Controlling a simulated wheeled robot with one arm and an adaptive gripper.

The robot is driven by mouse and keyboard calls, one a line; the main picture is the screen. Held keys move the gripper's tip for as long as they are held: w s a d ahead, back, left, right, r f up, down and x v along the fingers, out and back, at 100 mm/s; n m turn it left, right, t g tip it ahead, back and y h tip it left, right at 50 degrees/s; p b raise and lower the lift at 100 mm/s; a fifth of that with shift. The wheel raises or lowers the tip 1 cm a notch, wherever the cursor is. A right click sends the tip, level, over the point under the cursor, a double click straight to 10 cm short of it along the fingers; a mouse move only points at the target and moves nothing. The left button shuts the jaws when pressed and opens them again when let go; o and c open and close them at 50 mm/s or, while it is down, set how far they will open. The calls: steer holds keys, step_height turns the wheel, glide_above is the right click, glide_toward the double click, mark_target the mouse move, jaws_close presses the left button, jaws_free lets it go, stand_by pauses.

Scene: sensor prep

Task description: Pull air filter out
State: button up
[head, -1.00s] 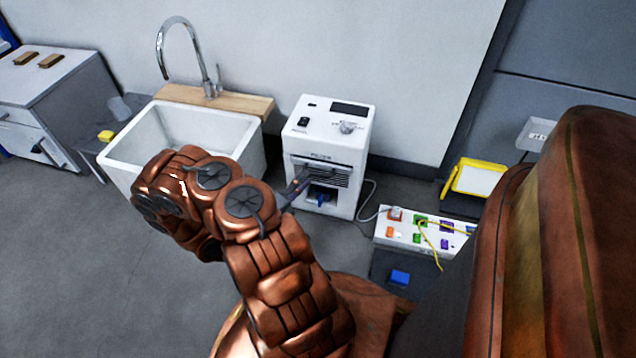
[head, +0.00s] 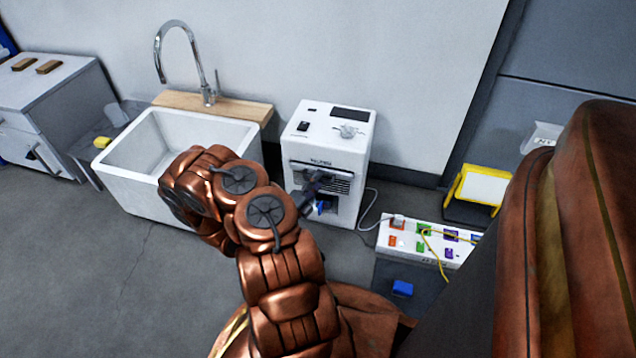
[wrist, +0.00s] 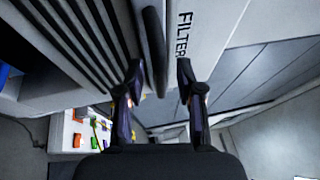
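The air filter is a slatted dark panel (head: 342,184) in the front of the white machine (head: 330,133). Its slats (wrist: 72,40) fill the upper left of the wrist view. A dark bar handle (wrist: 153,38) stands beside the printed word FILTER. My gripper (wrist: 159,70) is open, with one finger on each side of the handle's near end. A gap shows between the handle and each finger. In the head view my gripper (head: 318,186) is at the machine's front and covers part of the filter.
A white sink (head: 140,185) with a tall faucet stands left of the machine. A power strip (head: 425,243) with coloured switches and cables lies to the right. Open floor lies at left.

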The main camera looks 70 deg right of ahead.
steer(key=shift+d, duration=0.2)
jaws_close()
stand_by(0.6)
